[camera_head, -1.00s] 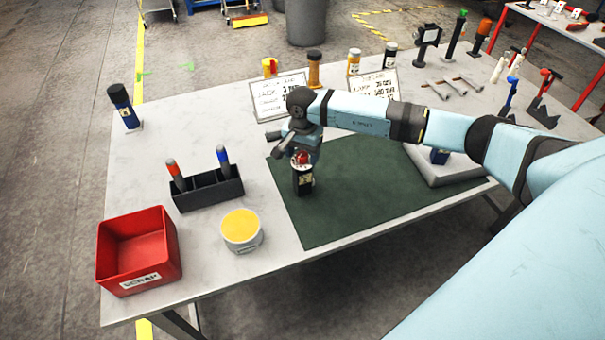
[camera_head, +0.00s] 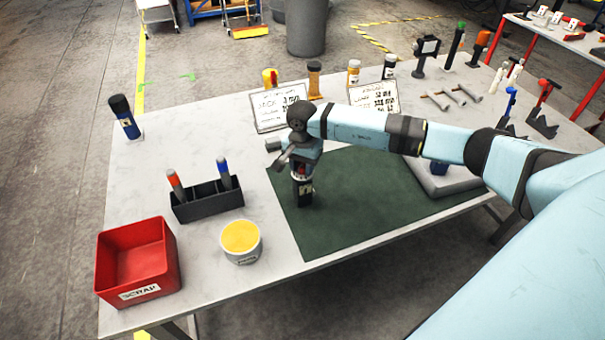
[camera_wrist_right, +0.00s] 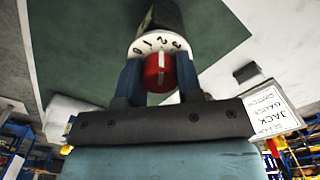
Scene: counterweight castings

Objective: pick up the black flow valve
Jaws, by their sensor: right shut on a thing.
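The black flow valve (camera_head: 302,190) stands upright on the dark green mat (camera_head: 370,205), near the mat's left side. In the right wrist view its red knob (camera_wrist_right: 159,72) and white numbered dial (camera_wrist_right: 160,43) show, with the black body (camera_wrist_right: 163,15) beyond. My right gripper (camera_head: 301,172) is above the valve, pointing down. Its two fingers (camera_wrist_right: 160,80) lie on either side of the red knob and are shut on it. In the head view the gripper hides most of the knob. My left gripper is in neither view.
A black holder (camera_head: 208,203) with two markers, a yellow-topped tin (camera_head: 240,240) and a red scrap bin (camera_head: 137,262) stand to the left. Two sign cards (camera_head: 280,106) and several bottles stand behind. A grey block (camera_head: 445,180) lies at the mat's right.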

